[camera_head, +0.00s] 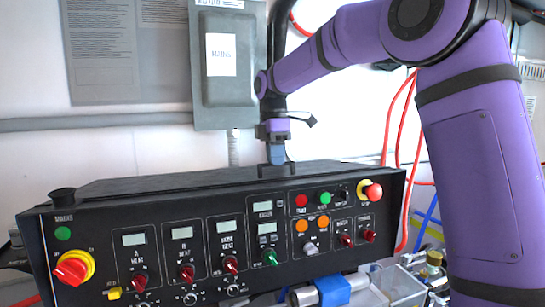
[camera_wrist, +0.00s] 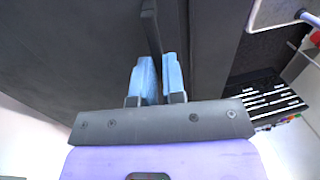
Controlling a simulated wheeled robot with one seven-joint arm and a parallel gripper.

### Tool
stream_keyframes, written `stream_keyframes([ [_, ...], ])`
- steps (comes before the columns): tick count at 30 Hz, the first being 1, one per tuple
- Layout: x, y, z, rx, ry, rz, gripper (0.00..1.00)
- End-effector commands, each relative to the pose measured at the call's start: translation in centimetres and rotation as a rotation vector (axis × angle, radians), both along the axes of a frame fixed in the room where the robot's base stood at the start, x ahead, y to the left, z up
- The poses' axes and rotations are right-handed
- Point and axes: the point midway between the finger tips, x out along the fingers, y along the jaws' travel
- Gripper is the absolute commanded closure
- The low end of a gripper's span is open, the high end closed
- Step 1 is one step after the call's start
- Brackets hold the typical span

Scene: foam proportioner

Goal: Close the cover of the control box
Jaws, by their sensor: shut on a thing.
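The control box (camera_head: 210,245) is black, with knobs, displays and buttons across its front, and fills the lower part of the head view. Its dark top surface (camera_head: 150,182) shows behind the front panel. I cannot tell where the cover ends or how far open it stands. My gripper (camera_head: 276,160) points down at the top of the box, right of its middle. In the wrist view its blue fingers (camera_wrist: 160,70) are shut on a thin dark upright piece (camera_wrist: 151,28), which looks like a handle or edge of the cover. Its lower end is hidden between the fingers.
A grey mains box (camera_head: 222,95) is on the white wall behind the control box. Red cables (camera_head: 398,130) hang at the right, beside my arm. A clear container (camera_head: 398,285) and a blue fitting (camera_head: 333,290) are below the front panel. A red stop button (camera_head: 373,193) sticks out.

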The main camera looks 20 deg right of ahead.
Motion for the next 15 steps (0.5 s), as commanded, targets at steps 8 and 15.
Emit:
stream_keyframes([
  [8,-0.39,0.05,-0.03,0.0,0.009,0.0,1.0],
  [15,-0.36,0.05,-0.04,0.0,0.009,0.0,0.64],
])
